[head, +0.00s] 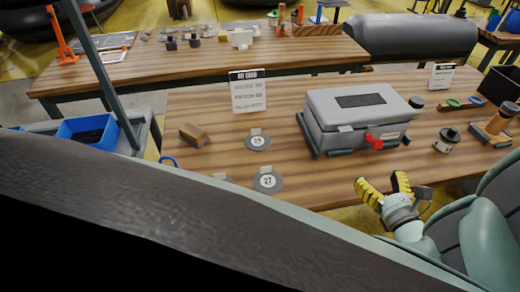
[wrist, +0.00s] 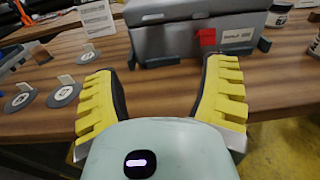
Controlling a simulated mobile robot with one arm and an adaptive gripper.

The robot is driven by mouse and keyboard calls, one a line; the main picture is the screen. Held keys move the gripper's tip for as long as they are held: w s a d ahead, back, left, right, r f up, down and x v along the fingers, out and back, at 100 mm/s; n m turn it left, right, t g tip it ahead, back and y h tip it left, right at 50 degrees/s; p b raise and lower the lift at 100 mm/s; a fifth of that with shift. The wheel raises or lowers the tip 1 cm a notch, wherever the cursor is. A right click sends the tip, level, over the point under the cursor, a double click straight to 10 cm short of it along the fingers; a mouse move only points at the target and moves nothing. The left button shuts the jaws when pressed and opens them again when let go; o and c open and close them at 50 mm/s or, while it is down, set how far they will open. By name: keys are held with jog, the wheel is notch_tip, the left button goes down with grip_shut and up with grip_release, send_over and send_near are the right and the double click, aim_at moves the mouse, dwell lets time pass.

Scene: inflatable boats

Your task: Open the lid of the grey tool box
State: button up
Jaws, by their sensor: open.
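The grey tool box (head: 359,117) stands on the wooden workbench with its lid (head: 385,100) shut. A dark panel lies on the lid's top. A red latch (head: 374,143) is on its front, beside a pale label. In the wrist view the tool box (wrist: 190,38) is straight ahead, with the red latch (wrist: 207,38) right of centre. My gripper (head: 384,183) has yellow ridged fingers and is off the bench's front edge, in front of the box. In the wrist view my gripper (wrist: 165,85) is open and empty, apart from the box.
A dark round part (head: 447,140), a wooden-handled tool (head: 495,122) and a black bin (head: 499,85) are to the right. Another bench (head: 200,62) stands behind.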

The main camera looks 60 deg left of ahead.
aim_at(347, 132)
jog(key=shift+y, duration=0.4)
jog(key=shift+s+b+x, duration=0.2)
jog(key=shift+b+x, duration=0.1)
jog(key=shift+x, duration=3.7)
jog(key=shift+s+b+x, duration=0.2)
jog(key=shift+b+x, duration=0.05)
jog(key=shift+x, duration=3.75)
jog(key=shift+a+r, duration=0.1)
jog(key=shift+a, duration=0.1)
grip_shut()
